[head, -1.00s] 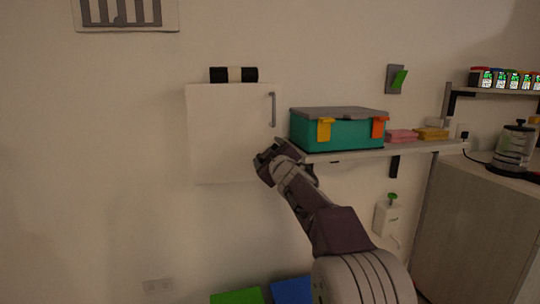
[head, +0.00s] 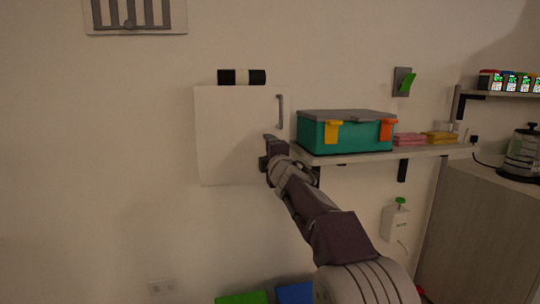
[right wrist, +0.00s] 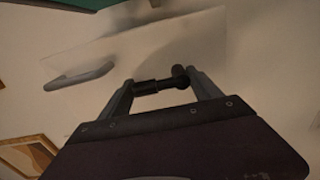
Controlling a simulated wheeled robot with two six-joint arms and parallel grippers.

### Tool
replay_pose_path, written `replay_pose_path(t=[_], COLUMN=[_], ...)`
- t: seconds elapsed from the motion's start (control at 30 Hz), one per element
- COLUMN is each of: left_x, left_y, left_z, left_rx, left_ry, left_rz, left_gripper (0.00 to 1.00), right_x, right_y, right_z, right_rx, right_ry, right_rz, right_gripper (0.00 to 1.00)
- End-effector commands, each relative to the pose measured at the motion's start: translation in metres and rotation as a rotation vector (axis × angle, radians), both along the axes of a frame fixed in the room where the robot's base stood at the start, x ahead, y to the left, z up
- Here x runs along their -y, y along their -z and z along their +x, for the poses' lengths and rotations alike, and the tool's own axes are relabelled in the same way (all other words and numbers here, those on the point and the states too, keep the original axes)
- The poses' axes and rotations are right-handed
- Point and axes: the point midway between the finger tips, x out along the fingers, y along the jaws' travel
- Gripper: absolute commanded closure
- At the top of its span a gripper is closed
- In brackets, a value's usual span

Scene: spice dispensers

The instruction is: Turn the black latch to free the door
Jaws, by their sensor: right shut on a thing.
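The white cabinet door (head: 232,135) hangs on the wall and looks closed, with a grey bar handle (head: 280,111) near its upper right edge. My right gripper (head: 270,152) is at the door's lower right edge, below the handle. In the right wrist view, the black latch (right wrist: 160,86) lies between the fingers of my right gripper (right wrist: 163,88), which are shut on it. The grey handle also shows in the right wrist view (right wrist: 80,76). In the head view my gripper hides the latch. My left gripper is out of view.
A shelf (head: 430,152) right of the door carries a teal box (head: 345,133) with orange and yellow clasps, close to my right wrist.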

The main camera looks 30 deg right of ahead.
Motion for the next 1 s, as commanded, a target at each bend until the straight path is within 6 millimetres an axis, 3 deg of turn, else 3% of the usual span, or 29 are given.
replay_pose_path(t=[0.7,0.73,0.77,1.0], left_x=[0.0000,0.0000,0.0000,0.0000], left_y=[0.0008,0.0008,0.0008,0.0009], left_z=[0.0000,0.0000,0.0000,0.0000], left_rx=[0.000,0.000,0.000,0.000], left_ry=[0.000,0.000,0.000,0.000], left_rz=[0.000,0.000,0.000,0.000], left_gripper=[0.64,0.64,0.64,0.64], right_x=[-0.0020,-0.0020,-0.0020,-0.0020], right_y=[-0.0027,-0.0027,-0.0026,-0.0012], right_z=[-0.0001,-0.0001,0.0000,0.0003], right_rx=[-0.011,-0.011,-0.011,-0.013], right_ry=[-0.001,-0.001,-0.001,-0.001], right_rz=[-0.067,-0.067,-0.067,-0.065], right_gripper=[0.68,0.19,0.10,0.07])
